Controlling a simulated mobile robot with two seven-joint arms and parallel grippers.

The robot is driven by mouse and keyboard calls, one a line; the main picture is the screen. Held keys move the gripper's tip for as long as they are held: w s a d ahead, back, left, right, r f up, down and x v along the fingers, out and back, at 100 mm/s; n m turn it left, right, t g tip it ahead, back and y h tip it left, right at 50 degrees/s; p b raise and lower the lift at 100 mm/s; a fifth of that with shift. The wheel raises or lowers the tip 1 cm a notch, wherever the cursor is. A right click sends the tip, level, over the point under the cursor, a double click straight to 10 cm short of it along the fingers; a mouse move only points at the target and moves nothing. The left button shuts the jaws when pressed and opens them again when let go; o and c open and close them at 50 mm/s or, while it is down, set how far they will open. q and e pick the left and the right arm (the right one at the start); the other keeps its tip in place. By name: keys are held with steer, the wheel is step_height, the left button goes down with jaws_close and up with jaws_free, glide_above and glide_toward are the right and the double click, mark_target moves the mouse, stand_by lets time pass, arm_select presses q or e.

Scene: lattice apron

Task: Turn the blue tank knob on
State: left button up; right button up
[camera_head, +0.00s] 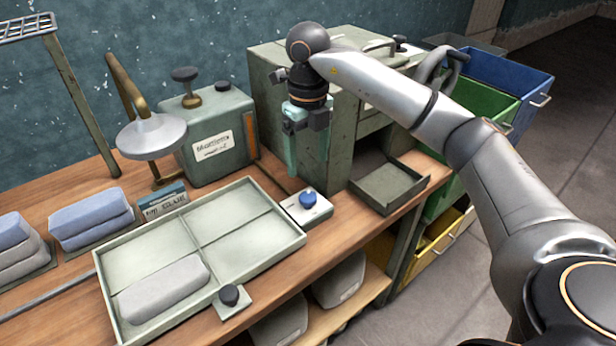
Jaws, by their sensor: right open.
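The blue knob (308,198) sits on a small white block (318,211) at the right edge of the divided tray (299,242). Nothing covers the knob, and I cannot tell its setting. A green-grey tank (238,128) with a white label and dark knob (186,75) on top stands at the back. My left gripper is not in view.
A black knob (229,294) stands on a block at the tray's front. A grey slab (165,290) lies in the tray. A lamp-like disc (152,135) stands left of the tank. A green cabinet (277,106) with an open drawer (388,188) is close to my right gripper.

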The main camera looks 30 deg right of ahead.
steer(key=shift+r, duration=1.55)
